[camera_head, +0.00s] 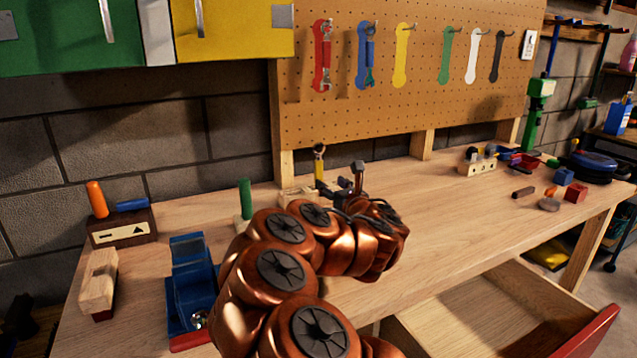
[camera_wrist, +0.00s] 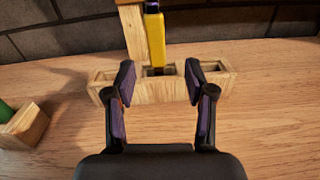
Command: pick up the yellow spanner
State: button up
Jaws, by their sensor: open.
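The yellow spanner (camera_wrist: 155,38) stands upright in the middle slot of a wooden holder block (camera_wrist: 108,93) in the wrist view. Its lower end is hidden in the slot and its top is cut off by the picture edge. In the head view the spanner (camera_head: 319,165) shows a dark metal upper end, just behind my gripper. My gripper (camera_wrist: 160,82) is open and empty, with its two fingers apart, one to each side of the slot in the picture. The spanner appears beyond the fingertips and between them. I cannot tell the exact distance.
A green-handled tool (camera_head: 244,198) stands left of my arm. A blue vise (camera_head: 188,275) is at the front left. The pegboard (camera_head: 430,90) behind carries red and blue spanners and coloured outlines. An open drawer (camera_head: 500,310) juts out at the lower right. The bench middle is clear.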

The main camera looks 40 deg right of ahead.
aim_at(320, 178)
jog(key=shift+w+f+n+y, duration=0.15)
jog(key=shift+f+n+y, duration=0.15)
jog(key=shift+f+n, duration=0.2)
jog(key=shift+w+d+r, duration=0.1)
jog(key=shift+w, duration=0.6)
jog(key=shift+p+x, duration=0.6)
jog(key=shift+x, duration=2.5)
jog(key=shift+s, duration=0.1)
grip_shut()
